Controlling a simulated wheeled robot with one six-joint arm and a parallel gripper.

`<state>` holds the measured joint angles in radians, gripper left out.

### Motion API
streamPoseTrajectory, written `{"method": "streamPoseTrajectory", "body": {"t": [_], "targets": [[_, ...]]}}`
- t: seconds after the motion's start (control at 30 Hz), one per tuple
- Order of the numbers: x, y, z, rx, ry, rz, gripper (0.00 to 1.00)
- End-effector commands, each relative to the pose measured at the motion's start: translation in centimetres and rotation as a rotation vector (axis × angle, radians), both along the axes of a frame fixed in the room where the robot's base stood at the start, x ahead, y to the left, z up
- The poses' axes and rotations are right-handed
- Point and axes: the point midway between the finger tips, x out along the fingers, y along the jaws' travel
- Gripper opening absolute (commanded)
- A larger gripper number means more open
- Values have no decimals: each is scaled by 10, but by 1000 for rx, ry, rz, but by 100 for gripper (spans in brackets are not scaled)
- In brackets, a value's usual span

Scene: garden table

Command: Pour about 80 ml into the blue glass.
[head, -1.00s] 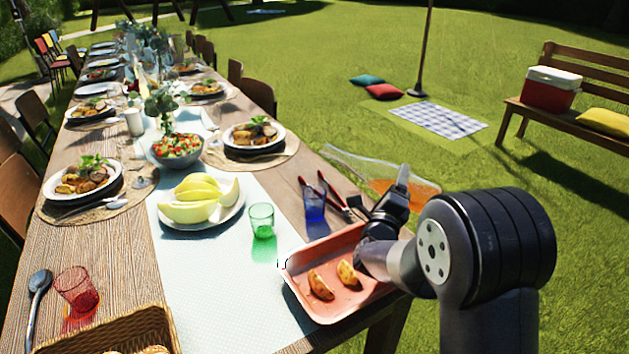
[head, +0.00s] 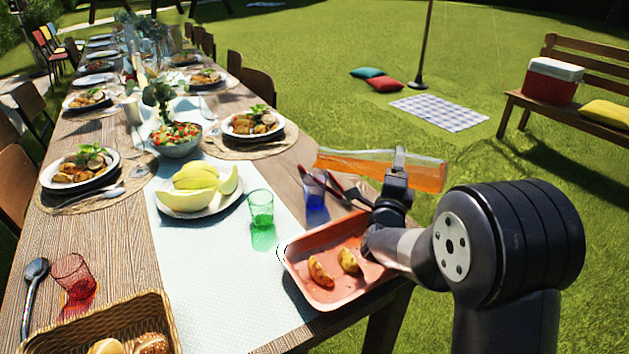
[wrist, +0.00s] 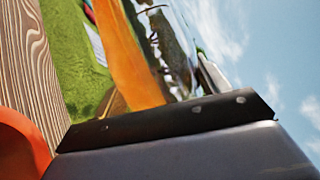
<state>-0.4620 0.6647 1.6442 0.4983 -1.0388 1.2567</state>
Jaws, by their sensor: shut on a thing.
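My gripper (head: 397,172) is shut on a clear carafe with orange liquid (head: 425,174). The carafe lies almost level, its open end to the left, above the blue glass (head: 315,197). I see no clear stream falling. The blue glass stands upright on the table's right side; its content cannot be made out. In the wrist view the orange liquid (wrist: 130,60) shows through the clear wall beyond the dark gripper edge.
A red tray (head: 325,297) with two wedges lies below my arm. Dark red-handled cutlery (head: 345,190) lies beside the blue glass. A green glass (head: 261,208), a melon plate (head: 190,212) and a red glass (head: 73,275) stand to the left. A bread basket (head: 60,340) is at the front.

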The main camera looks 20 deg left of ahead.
Motion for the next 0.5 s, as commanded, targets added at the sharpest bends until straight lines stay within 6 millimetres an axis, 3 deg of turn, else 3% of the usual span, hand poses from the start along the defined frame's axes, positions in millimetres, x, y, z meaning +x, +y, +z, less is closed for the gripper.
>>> {"method": "streamPoseTrajectory", "body": {"t": [0.5], "targets": [[0,0,2,-39,-7,-1,22]]}}
